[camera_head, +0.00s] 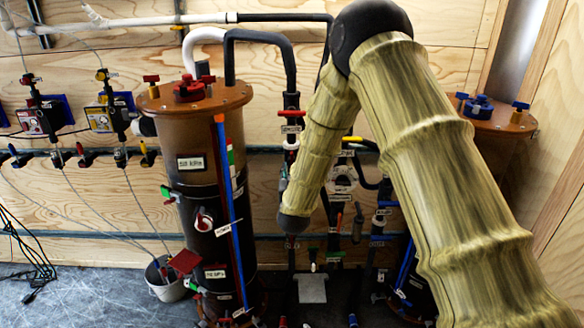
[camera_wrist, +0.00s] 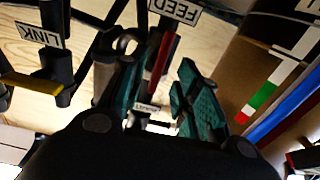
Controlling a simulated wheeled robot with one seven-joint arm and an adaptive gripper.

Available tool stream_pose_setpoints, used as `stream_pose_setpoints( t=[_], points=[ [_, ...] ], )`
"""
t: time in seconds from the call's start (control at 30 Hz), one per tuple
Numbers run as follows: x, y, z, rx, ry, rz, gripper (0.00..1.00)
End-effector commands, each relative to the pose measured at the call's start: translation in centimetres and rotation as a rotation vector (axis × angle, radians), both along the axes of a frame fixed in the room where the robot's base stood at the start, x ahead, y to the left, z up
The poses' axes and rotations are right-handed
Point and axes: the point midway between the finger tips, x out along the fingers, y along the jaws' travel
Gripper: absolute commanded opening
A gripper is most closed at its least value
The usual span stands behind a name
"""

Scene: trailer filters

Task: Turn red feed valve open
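The red valve handle (camera_wrist: 167,50) is in the wrist view beside an upside-down FEED label (camera_wrist: 175,11). In the head view, a red handle (camera_head: 293,113) above a small white label looks like the same one. My gripper (camera_wrist: 157,78) shows its two teal fingers apart in the wrist view. The red handle shows in the gap between them. I cannot tell whether it lies within the fingers or beyond them, and no contact is clear. In the head view the fingers cannot be made out; my forearm's dark lower end is in front of the pipes.
A brown tank (camera_head: 180,128) stands left of my forearm.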

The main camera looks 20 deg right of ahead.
Motion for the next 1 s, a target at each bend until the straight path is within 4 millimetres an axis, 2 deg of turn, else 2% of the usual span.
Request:
stream_pose_setpoints(
  t=[0.2,0.4,0.87,0.97,1.0],
  points=[
    [-3.8,1.1,-0.1,0.0,0.002,0.001,0.32],
    [-5.8,1.7,0.0,0.0,0.001,0.001,0.32],
    [-6.5,1.8,-0.1,0.001,0.002,0.0,0.32],
    [-6.9,1.9,-1.1,0.004,0.025,0.006,0.32],
    [-7.3,1.9,-2.1,0.006,0.045,0.011,0.32]
  ],
)
